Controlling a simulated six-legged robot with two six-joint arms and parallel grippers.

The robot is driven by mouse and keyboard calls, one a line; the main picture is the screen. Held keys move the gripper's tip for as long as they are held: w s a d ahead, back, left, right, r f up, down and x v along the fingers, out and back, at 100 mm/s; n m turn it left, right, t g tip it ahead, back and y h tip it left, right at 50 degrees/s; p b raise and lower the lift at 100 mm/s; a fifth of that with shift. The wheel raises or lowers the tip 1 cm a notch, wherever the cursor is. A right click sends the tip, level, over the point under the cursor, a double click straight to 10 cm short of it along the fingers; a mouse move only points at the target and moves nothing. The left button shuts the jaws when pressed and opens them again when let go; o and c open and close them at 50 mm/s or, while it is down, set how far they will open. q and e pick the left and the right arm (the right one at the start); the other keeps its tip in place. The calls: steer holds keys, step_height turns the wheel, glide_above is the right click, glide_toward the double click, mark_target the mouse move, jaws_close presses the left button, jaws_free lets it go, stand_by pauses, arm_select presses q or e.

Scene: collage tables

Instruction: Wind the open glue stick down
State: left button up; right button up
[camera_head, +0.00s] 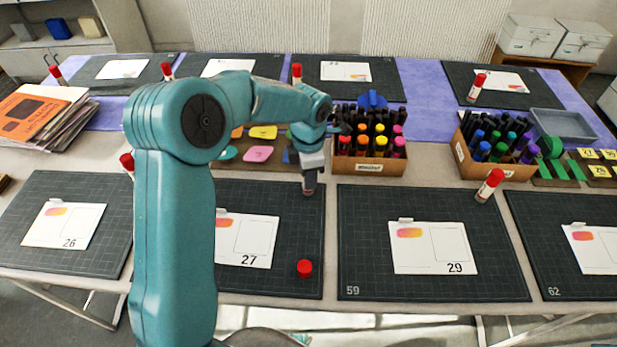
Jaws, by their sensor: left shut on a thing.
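An open glue stick (309,189) stands at the upper right corner of the dark cutting mat (285,235) with card 27. My left gripper (309,176) reaches down from above and is shut on it. The fingers cover much of the stick, so I cannot tell how far the glue sticks out. A red cap (304,268) lies apart on the same mat, nearer the front edge. My right gripper is not in view.
Card 27 (246,240) lies left of the cap, partly behind my arm. A capped glue stick (490,185) stands right of card 29 (432,248). The mat around the cap is clear.

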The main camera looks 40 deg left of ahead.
arm_select(q)
steer(key=shift+f+n+b, duration=0.15)
steer(key=shift+n+b, duration=0.35)
steer(key=shift+n, duration=0.7)
steer(key=shift+f+n+b, duration=0.15)
steer(key=shift+n+b, duration=0.5)
steer(key=shift+n, duration=0.85)
steer(key=shift+r+n, duration=0.2)
steer(key=shift+n, duration=0.1)
steer(key=o, duration=1.6)
steer(key=shift+r, duration=0.1)
steer(key=shift+r, duration=0.1)
